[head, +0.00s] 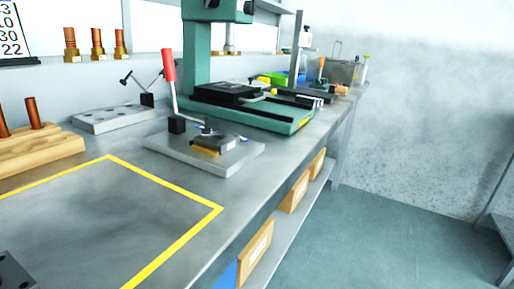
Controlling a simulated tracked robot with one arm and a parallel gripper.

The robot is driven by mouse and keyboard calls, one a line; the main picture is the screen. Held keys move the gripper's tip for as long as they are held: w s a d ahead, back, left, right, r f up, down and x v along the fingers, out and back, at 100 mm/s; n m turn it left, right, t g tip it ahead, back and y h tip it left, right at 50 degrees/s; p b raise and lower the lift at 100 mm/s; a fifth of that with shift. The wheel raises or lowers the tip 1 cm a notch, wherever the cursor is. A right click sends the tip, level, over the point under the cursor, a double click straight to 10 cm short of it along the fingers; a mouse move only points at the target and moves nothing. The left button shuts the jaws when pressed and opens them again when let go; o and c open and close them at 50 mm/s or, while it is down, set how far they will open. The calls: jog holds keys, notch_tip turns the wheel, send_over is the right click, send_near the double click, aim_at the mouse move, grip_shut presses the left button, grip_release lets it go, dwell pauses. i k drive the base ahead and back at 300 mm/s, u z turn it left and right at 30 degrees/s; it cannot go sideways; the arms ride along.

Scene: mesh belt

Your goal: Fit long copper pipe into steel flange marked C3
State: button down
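Two copper pipes stand upright in a wooden rack (50,152) at the left edge. One pipe (35,113) shows clearly; the other pipe (3,124) is cut by the picture edge. I cannot tell which is the long one. A dark metal piece with small holes (14,272) shows in the bottom left corner, mostly out of frame. I cannot tell whether it is a flange. No C3 mark is readable anywhere. My gripper is not in view.
A yellow-outlined area (110,225) on the grey bench is mostly bare. A red-handled toggle clamp (169,68) stands on a plate behind it. A green press (197,55) stands further back. Copper pieces with brass bases (97,42) stand behind. Floor (380,235) at right is clear.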

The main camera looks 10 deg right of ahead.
aim_at(217, 142)
jog(key=z, duration=0.1)
jog(key=i, duration=1)
jog(key=u, duration=0.05)
